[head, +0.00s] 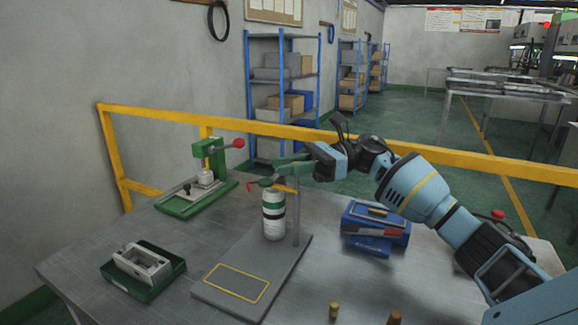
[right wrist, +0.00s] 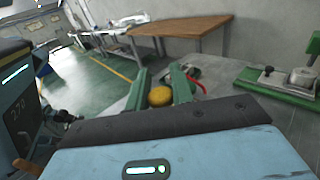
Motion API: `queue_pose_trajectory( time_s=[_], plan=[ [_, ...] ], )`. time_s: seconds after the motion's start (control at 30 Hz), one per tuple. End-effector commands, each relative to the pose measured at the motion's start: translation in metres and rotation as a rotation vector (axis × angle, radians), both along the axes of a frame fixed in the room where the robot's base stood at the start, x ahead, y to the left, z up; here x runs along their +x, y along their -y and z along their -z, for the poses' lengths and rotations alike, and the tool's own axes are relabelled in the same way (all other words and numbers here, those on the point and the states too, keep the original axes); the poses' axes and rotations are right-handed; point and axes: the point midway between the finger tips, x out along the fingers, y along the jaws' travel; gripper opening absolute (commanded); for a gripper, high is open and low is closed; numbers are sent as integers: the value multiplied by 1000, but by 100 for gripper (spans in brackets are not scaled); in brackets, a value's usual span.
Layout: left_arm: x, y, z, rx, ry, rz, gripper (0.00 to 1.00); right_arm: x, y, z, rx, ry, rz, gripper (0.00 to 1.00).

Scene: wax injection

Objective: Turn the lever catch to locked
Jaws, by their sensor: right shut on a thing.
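My right gripper (head: 283,173) reaches in from the right with green fingers, above a grey stand plate (head: 236,301). In the right wrist view, the fingers (right wrist: 161,92) are closed about a yellow round-ended piece (right wrist: 160,97). A red lever (right wrist: 196,84) shows just beyond the right finger. In the head view, a small red handle (head: 252,184) sits just left of the fingertips, above a white bottle (head: 273,222) with dark bands. I cannot tell which part is the lever catch, nor its locked position. My left gripper is not in view.
A green press (head: 190,205) with a red-knobbed lever stands at the back left. A green tray (head: 115,272) with a metal block lies at the front left. A blue box (head: 376,225) sits right of the stand. Small brass pieces (head: 334,311) stand at the front. A yellow rail (head: 325,137) runs behind.

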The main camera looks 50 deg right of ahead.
Motion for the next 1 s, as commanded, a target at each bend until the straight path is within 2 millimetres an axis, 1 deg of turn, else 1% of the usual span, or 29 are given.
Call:
queue_pose_trajectory(
  time_s=[0.07, 0.1, 0.2, 0.23, 0.47, 0.57, 0.67, 0.9, 1.0],
  plan=[
    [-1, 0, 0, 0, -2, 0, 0, 0, 0, -2, 4, 4, 2, 0],
    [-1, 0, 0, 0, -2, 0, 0, 0, 0, -2, 4, 4, 1, 28],
    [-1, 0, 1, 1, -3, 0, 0, 0, 0, -2, 3, 4, 1, 41],
    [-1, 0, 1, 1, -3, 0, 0, 0, 0, -2, 2, 3, 1, 43],
    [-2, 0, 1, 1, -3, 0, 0, 0, 0, -1, 1, 2, 1, 43],
    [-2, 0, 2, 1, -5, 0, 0, -1, 4, 0, 1, 0, 3, 43],
    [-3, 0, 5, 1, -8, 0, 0, -6, 14, 1, 0, -1, 4, 43],
    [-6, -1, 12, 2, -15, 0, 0, -23, 48, 1, 1, 0, 4, 43],
    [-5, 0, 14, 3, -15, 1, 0, -28, 60, 1, 1, 0, 3, 43]
  ],
)
